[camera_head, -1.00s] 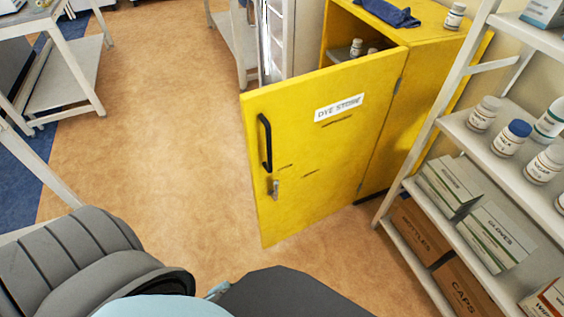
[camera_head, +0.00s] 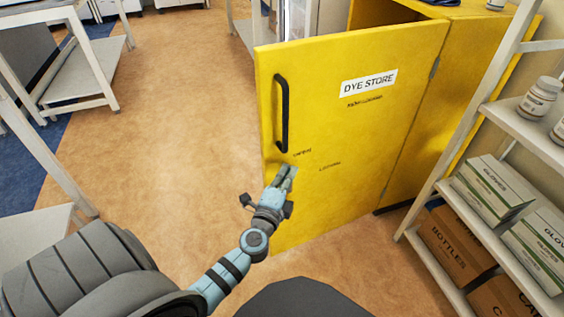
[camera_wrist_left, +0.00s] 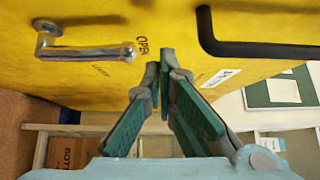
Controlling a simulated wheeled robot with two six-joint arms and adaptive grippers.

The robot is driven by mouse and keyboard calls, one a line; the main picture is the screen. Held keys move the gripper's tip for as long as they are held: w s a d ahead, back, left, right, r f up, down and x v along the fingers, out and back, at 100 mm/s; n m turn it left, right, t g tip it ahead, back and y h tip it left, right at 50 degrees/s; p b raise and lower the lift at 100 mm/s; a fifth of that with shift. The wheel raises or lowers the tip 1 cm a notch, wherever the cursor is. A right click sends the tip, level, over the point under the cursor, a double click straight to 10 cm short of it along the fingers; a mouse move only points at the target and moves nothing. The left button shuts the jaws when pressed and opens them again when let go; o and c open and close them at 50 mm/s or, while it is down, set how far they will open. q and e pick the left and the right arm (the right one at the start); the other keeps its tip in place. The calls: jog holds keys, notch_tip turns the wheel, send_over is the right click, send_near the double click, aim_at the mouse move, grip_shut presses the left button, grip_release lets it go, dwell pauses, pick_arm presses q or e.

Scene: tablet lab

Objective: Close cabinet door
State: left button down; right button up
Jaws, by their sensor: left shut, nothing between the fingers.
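The yellow cabinet door (camera_head: 350,120), with a DYE STORE label (camera_head: 369,84) and a black bar handle (camera_head: 282,113), stands swung open from the yellow cabinet (camera_head: 461,75). My left gripper (camera_head: 287,171) is shut and empty, in front of the door's lower part, just below the bar handle. In the left wrist view my fingertips (camera_wrist_left: 159,68) are close to the door (camera_wrist_left: 100,78), between the black handle (camera_wrist_left: 262,48) and a metal lever latch (camera_wrist_left: 85,50). I cannot tell whether they touch it. In the head view the gripper hides the latch. My right gripper is not in view.
A white shelf rack (camera_head: 477,140) with bottles and GLOVES boxes (camera_head: 493,190) stands close on the right of the door. White tables (camera_head: 85,85) stand at the left. The brown floor (camera_head: 180,110) between is clear.

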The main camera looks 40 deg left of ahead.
pick_arm(q)
jog(key=w+a, duration=0.1)
jog(key=a, duration=0.1)
jog(key=w+a, duration=0.1)
jog(key=shift+a, duration=0.35)
jog(key=shift+w, duration=0.1)
